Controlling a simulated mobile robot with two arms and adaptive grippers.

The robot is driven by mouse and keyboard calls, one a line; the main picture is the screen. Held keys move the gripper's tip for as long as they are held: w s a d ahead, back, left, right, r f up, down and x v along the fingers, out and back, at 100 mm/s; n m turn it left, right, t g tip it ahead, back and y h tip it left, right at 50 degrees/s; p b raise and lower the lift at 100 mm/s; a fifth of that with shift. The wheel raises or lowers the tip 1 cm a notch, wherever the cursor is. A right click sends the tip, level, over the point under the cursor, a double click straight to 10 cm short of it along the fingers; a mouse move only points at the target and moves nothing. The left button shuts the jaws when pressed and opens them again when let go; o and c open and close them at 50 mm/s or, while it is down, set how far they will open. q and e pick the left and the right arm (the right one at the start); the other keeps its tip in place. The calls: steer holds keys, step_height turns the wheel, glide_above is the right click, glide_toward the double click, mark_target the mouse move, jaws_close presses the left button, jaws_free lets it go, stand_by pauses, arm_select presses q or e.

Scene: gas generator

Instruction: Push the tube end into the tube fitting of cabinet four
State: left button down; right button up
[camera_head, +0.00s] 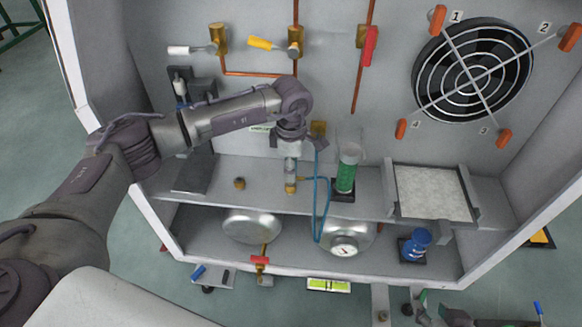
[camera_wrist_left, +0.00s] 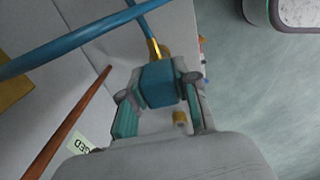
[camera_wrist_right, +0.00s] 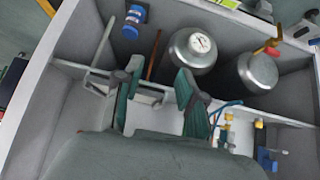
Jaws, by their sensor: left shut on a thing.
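The tube (camera_head: 317,205) hangs in a loop past the shelf edge. A brass fitting (camera_wrist_left: 180,117) shows beyond the fingers; I cannot tell whether it touches the tube end. A brass fitting (camera_head: 239,183) stands on the shelf. My right gripper (camera_wrist_right: 155,95) is open and empty.
A green-filled cylinder (camera_head: 346,172) stands just right of the tube. A framed tray (camera_head: 395,200) is further right. Two silver tanks (camera_head: 252,226) and a blue-capped item (camera_head: 416,243) sit below the shelf. Copper pipes (camera_head: 362,80) and valves line the back wall.

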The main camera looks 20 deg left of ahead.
arm_select(q)
steer(key=shift+f, duration=0.4)
arm_select(e)
steer(key=shift+w+a+r+t, duration=0.2)
steer(key=shift+w+r+t, duration=0.2)
steer(key=shift+w, duration=0.15)
steer(key=shift+w+a+r+t, duration=0.2)
steer(key=shift+w+r+t, duration=0.15)
steer(key=shift+w, duration=0.2)
arm_select(q)
steer(key=shift+f+b, duration=0.1)
steer(key=shift+b, duration=0.2)
arm_select(e)
steer(key=shift+w+a+r, duration=0.1)
steer(key=shift+w+r, duration=0.05)
steer(key=shift+w, duration=0.05)
arm_select(q)
steer(key=shift+f, duration=0.1)
arm_select(e)
steer(key=shift+w+a+r+t+y, duration=0.1)
steer(key=shift+w+r+t+y, duration=0.15)
steer(key=shift+t+y, duration=0.1)
arm_select(q)
steer(key=c, duration=0.8)
jaws_free()
steer(key=shift+f, duration=0.1)
steer(key=shift+o, duration=0.2)
arm_select(e)
steer(key=shift+w+r, duration=0.15)
steer(key=shift+a, duration=0.1)
